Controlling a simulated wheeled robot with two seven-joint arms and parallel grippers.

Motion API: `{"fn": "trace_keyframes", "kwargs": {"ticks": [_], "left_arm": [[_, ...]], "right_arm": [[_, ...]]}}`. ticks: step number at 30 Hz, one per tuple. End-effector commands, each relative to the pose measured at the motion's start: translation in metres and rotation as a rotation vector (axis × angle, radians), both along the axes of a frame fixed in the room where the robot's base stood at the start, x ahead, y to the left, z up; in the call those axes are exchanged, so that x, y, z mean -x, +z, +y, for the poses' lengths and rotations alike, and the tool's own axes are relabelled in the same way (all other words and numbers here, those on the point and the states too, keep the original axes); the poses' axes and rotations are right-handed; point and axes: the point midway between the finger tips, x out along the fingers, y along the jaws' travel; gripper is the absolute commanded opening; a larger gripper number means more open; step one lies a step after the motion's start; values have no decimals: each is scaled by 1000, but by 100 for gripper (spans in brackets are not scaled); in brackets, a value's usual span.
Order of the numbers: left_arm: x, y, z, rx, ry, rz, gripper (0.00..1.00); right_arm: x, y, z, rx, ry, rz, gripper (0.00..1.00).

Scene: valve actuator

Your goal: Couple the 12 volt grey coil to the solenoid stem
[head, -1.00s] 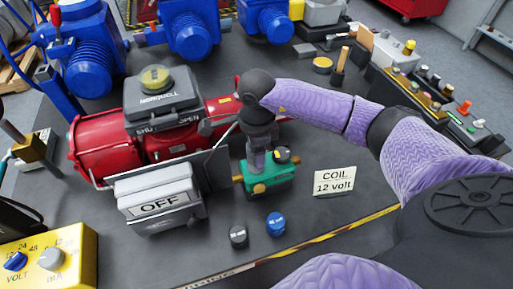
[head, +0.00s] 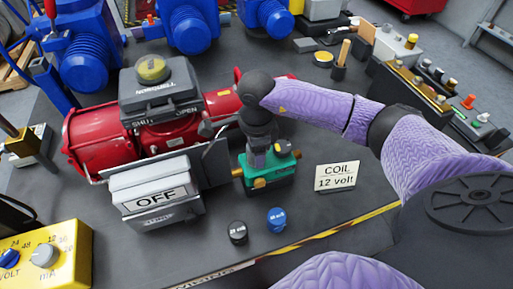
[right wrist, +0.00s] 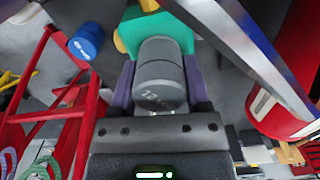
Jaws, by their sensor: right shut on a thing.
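My right gripper (head: 257,163) points down at the green solenoid valve body (head: 266,178), which has brass ports. It is shut on the grey coil (right wrist: 161,75), whose side shows part of the number 12 in the right wrist view. The coil's far end is right against or just over the green body (right wrist: 155,30) there. The solenoid stem is hidden by the coil and gripper, so I cannot tell how far the coil sits on it. A card (head: 337,177) reading "COIL 12 volt" stands to the right. My left gripper is not in view.
A black coil (head: 238,232) and a blue coil (head: 277,220) stand on the bench in front. A box marked OFF (head: 157,192) and a red actuator (head: 100,143) are close on the left. A yellow meter box (head: 50,258) sits front left. Bench right of the card is partly clear.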

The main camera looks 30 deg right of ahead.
Motion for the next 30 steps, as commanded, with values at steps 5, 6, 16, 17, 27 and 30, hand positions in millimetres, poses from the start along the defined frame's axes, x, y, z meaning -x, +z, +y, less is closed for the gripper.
{"fn": "trace_keyframes", "kwargs": {"ticks": [5, 6, 16, 17, 27, 30], "left_arm": [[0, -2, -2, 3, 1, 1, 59], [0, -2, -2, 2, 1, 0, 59], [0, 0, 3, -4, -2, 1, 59], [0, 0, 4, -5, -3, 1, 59], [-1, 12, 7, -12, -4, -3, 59], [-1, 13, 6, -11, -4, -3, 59]], "right_arm": [[0, -2, 0, 0, 0, -1, 78], [0, -2, 0, 0, 0, -1, 87], [0, 3, 0, 0, 0, -2, 100], [-1, 7, 0, -1, 0, -3, 100], [-1, 86, 0, -1, 0, -3, 100], [-1, 96, 0, 0, 0, -2, 100]]}}
